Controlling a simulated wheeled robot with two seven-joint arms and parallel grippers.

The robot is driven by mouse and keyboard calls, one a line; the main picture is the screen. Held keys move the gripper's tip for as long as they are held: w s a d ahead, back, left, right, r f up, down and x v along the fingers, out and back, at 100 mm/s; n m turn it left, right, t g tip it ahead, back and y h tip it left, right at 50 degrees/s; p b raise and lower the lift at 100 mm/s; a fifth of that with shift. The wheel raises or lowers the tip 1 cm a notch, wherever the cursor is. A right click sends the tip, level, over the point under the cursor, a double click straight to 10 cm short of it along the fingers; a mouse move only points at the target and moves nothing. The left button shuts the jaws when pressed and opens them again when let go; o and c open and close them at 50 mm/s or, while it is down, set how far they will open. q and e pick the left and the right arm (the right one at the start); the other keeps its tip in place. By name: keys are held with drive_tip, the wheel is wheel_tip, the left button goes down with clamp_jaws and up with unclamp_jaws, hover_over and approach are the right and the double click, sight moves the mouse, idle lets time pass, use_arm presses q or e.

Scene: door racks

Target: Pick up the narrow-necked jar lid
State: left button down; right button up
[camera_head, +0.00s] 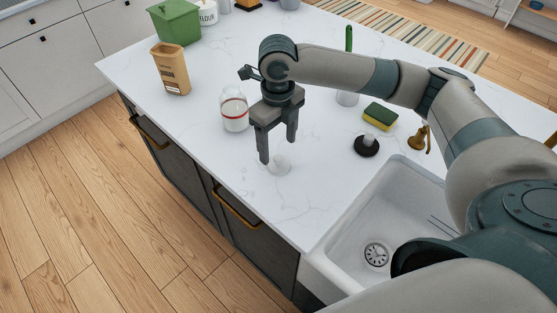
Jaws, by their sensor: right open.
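A small clear lid-like piece (279,167), probably the jar lid, lies on the white counter (330,208). It is see-through and its outline is faint. My right gripper (278,150) points down just above it, with its two fingers spread apart and nothing visible held between them. A clear jar (234,112) with a red band stands on the counter to the left of the gripper. I cannot tell whether the fingertips touch the lid or hover over it. My left gripper is not in view.
A brown bag (172,68) and a green bin (175,22) stand at the back left. A black-based stopper (366,146), a yellow-green sponge (380,116) and a brass item (418,139) are at right. The sink (385,205) opens at lower right. The counter's front-left edge is near.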

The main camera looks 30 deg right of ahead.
sight(279, 157)
drive_tip(key=shift+f, duration=0.35)
drive_tip(key=shift+s+f+p, duration=0.1)
drive_tip(key=shift+f+p, duration=0.45)
wheel_tip(279, 157, down, 3)
drive_tip(key=shift+f+p, duration=0.1)
drive_tip(key=shift+p, duration=0.6)
drive_tip(key=shift+f, duration=0.45)
drive_tip(key=c, duration=1.1)
